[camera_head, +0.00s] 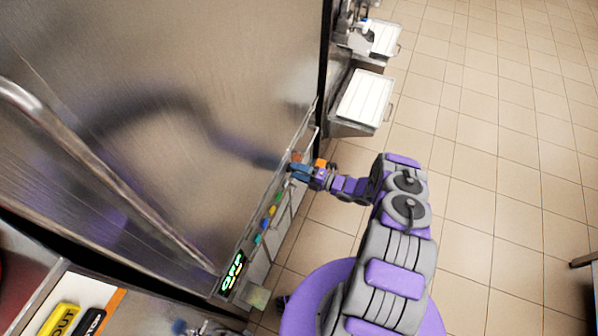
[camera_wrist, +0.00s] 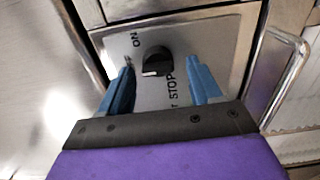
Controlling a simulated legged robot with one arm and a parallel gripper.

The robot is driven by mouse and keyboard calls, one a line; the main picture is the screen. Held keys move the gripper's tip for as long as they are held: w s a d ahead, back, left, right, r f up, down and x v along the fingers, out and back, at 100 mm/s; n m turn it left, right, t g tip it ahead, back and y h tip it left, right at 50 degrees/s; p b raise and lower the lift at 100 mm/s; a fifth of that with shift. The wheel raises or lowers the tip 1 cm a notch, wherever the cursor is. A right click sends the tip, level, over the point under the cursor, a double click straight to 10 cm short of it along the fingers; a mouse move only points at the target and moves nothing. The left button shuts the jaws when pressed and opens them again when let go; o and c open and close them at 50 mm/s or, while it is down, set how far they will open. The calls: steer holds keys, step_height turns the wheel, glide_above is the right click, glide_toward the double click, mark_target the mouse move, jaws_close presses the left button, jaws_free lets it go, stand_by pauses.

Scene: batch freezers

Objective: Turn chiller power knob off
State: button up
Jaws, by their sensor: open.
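The black power knob (camera_wrist: 156,61) sits on a metal panel (camera_wrist: 212,50) in the wrist view. "ON" is printed beside it at the upper left and "STOP" at the lower right, with another label partly hidden by the left finger. A white mark on the knob faces down. My gripper (camera_wrist: 160,85) is open, its blue fingers on either side below the knob, with visible gaps to it. In the head view my gripper (camera_head: 295,170) is at the far end of the chiller's control strip (camera_head: 262,235). The knob is hidden there.
The strip carries colored buttons (camera_head: 270,212) and a lit green "OFF" display (camera_head: 232,272). The steel chiller front (camera_head: 200,60) rises at left with a long bar handle (camera_head: 100,170). A metal handle (camera_wrist: 290,75) stands right of the panel. Tiled floor (camera_head: 500,150) is open at right.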

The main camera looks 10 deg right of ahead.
steer(key=v, duration=1.7)
steer(key=shift+d, duration=0.2)
